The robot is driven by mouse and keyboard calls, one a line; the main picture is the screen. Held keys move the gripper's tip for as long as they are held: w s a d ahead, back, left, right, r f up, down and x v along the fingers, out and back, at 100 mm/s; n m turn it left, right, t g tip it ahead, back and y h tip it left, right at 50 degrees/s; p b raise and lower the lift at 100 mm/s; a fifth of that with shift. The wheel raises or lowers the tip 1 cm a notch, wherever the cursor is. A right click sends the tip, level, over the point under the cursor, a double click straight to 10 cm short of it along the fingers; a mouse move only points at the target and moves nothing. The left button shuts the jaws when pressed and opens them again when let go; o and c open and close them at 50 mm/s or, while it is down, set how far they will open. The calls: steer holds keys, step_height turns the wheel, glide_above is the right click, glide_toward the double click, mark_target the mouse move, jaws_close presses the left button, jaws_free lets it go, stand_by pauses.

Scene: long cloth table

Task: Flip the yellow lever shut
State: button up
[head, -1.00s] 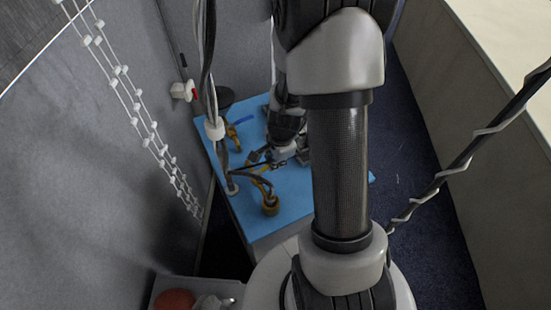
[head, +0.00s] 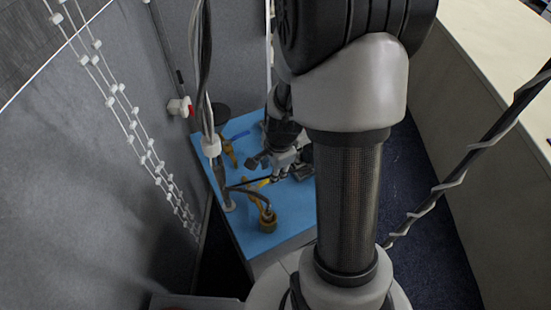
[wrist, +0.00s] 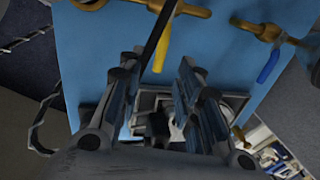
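The yellow lever (head: 264,182) is on a brass valve at the near part of the blue table top (head: 290,215). The valve's brass fitting (head: 267,223) stands upright near the table's front. In the wrist view the yellow lever (wrist: 162,52) points from the brass pipe (wrist: 190,9) down toward my gripper. My gripper (wrist: 158,76) has its fingers spread apart with nothing held between them. The lever's free end is just beyond the fingertips; whether they touch cannot be told. In the head view my gripper (head: 279,172) is low over the table, close to the lever.
A second brass valve with a blue lever (head: 238,136) is farther back; the blue lever (wrist: 268,66) is right in the wrist view. A dark, squarish object (wrist: 168,108) lies below my fingers. Hanging cables (head: 208,90) pass near the yellow lever. A grey wall (head: 90,190) bounds the left.

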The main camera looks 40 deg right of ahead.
step_height(320, 180, up, 7)
steer(key=s, duration=0.1)
steer(key=shift+s, duration=0.25)
steer(key=shift+a, duration=0.1)
steer(key=s+a+f+n+t+b, duration=0.2)
steer(key=s+a+f+n+b, duration=0.1)
steer(key=s+a+n+b, duration=1)
steer(key=shift+a+f+n+b, duration=0.35)
steer(key=shift+a+n+b, duration=0.15)
steer(key=shift+n+b, duration=2.7)
steer(key=shift+s, duration=0.1)
